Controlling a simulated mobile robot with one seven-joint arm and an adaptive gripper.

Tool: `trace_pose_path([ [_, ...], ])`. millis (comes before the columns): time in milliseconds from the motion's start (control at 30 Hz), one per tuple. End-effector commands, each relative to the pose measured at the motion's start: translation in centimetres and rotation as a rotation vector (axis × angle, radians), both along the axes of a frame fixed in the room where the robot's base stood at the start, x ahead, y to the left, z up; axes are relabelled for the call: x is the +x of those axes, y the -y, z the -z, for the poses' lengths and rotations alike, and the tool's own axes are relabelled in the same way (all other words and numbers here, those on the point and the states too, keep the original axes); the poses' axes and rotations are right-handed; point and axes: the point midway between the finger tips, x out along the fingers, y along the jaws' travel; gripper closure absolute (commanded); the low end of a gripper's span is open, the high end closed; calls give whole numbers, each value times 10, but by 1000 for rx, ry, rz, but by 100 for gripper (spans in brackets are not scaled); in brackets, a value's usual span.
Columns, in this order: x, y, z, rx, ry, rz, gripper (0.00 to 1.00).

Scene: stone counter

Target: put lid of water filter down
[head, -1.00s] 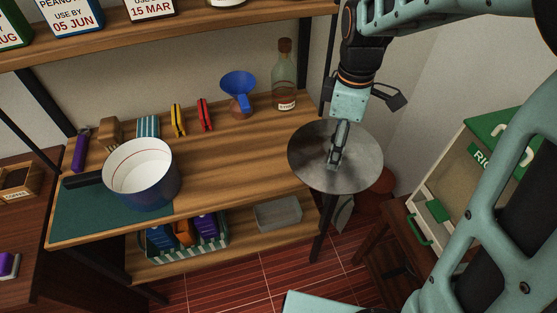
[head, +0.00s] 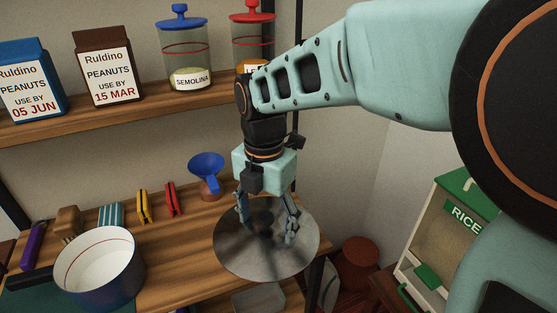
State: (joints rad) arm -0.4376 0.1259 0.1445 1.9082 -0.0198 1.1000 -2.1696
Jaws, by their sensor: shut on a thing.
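The lid (head: 285,263) is a wide, round, grey metal disc in the head view, at the right end of the wooden shelf top. My gripper (head: 268,234) points down over its middle and is shut on it, with one finger on either side. The handle at its middle is mostly hidden by the fingers and shadow. The lid looks roughly level and reaches past the right end of the wood. I cannot tell whether it touches the wood or hangs just above it. No water filter can be made out.
A white-lined blue pot (head: 98,265) stands at the left on the shelf top (head: 180,235). A blue funnel (head: 207,170), a red clip (head: 174,198) and a yellow clip (head: 143,206) stand behind. A rice bin (head: 447,225) is at the right. Bare wood lies between pot and lid.

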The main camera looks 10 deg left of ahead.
Motion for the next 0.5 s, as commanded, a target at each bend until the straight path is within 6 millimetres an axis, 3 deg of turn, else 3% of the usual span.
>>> trace_pose_path([
  [267,42,-30,27,-5,-7,5,60],
  [500,66,-47,67,-6,-8,8,60],
])
